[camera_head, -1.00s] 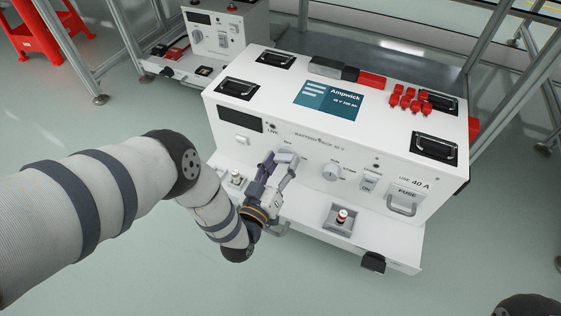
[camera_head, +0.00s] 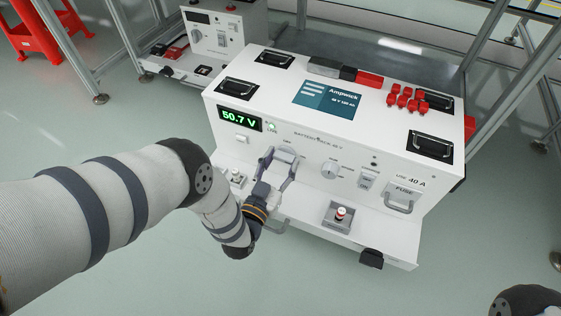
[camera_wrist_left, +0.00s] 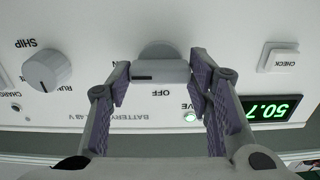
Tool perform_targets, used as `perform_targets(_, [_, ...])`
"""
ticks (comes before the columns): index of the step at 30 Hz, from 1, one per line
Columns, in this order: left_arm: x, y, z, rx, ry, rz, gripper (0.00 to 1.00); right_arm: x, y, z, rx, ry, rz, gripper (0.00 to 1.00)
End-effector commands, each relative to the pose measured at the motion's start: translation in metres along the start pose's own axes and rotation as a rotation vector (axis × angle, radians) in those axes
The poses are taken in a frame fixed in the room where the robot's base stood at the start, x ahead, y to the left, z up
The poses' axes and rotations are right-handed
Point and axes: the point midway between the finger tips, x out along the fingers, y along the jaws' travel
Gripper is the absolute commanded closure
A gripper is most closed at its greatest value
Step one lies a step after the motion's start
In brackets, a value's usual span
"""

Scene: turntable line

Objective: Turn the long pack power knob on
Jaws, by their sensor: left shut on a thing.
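The white battery pack (camera_head: 300,120) stands in the middle of the head view. Its power knob (camera_wrist_left: 160,68) shows in the wrist view, between the purple pads of my left gripper (camera_wrist_left: 159,80). The gripper is shut on the knob. The knob's bar lies level in that view, its dark mark at the left end, about a quarter turn from the OFF label. The pack's display (camera_head: 240,119) reads 50.7 V in green, and the LIVE light (camera_head: 271,127) is green.
A second knob (camera_head: 330,169), marked SHIP and RUN in the wrist view, sits right of the gripper. A smaller pack (camera_head: 225,32) stands behind.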

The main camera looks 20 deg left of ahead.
Motion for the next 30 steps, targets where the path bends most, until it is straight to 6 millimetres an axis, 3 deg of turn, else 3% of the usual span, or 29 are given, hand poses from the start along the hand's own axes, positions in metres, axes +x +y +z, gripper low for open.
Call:
perform_targets(8, [0.0,0.001,0.001,0.003,-0.001,0.002,0.81,0.0,0.0,0.0,0.0,0.0,0.0,0.6])
perform_targets(9, [0.0,0.001,0.001,0.002,-0.001,0.002,0.49,0.0,0.0,0.0,0.0,0.0,0.0,0.6])
perform_targets(11, [0.0,0.001,0.001,0.002,-0.001,0.001,0.35,0.0,0.0,0.0,0.0,0.0,0.0,0.6])
perform_targets(12, [0.0,0.0,0.001,0.002,-0.001,0.001,0.33,0.0,0.0,0.0,0.0,0.0,0.0,0.6])
perform_targets(22, [-0.005,0.0,0.001,0.001,-0.002,0.001,0.33,0.0,0.0,0.0,0.0,-0.001,0.0,0.6])
perform_targets(30, [-0.073,0.0,0.001,0.0,-0.006,0.001,0.33,0.0,0.0,0.0,0.0,0.0,0.0,0.6])
